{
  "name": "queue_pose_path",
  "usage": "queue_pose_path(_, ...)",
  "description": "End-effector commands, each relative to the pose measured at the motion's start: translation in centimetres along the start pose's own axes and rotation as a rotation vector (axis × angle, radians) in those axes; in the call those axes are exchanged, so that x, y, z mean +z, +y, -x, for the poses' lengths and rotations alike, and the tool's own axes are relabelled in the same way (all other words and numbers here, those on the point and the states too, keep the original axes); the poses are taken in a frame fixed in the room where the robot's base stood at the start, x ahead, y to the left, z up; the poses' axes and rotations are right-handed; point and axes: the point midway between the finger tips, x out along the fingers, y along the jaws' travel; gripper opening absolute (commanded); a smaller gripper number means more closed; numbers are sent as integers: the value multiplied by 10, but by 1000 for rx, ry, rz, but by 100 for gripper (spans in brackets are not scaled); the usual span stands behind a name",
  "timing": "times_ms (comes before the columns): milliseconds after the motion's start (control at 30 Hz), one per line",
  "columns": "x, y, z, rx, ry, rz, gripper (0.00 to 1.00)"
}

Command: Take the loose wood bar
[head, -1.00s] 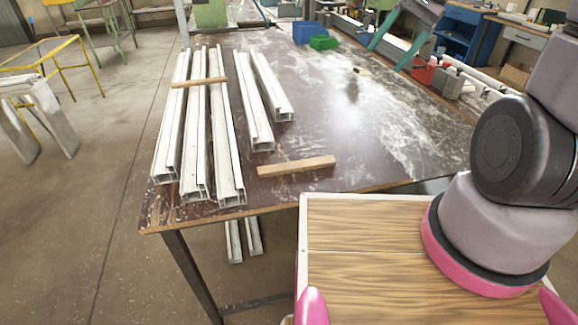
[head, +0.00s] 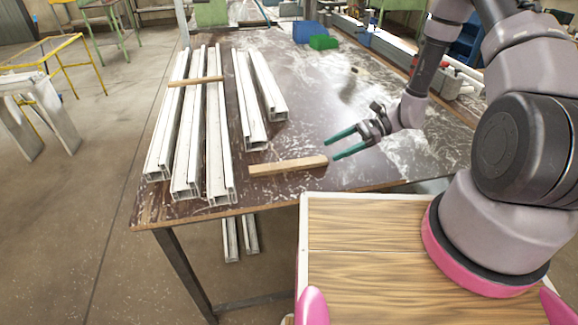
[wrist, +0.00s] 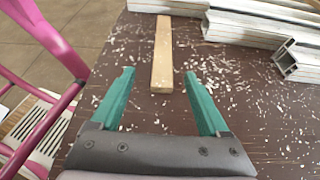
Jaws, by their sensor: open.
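The loose wood bar (head: 288,166) lies flat on the dark bench near its front edge, in front of the white profiles. In the wrist view the bar (wrist: 162,55) points away from my gripper, its near end just ahead of and between the fingertips. My gripper (head: 332,149) is open, with green fingers, to the right of the bar. In the wrist view my gripper (wrist: 160,78) is empty, with both fingers apart from the bar.
Several white profiles (head: 210,130) lie on the bench (head: 300,90) left of and behind the bar. Blue (head: 305,32) and green (head: 323,42) bins stand at the back. The bench middle is clear.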

Motion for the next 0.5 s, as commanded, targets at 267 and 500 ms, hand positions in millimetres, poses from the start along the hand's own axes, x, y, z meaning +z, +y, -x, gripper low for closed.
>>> queue_pose_path(267,0,1,-43,4,-1,0,79)
queue_pose_path(500,2,-2,-64,4,-1,1,79)
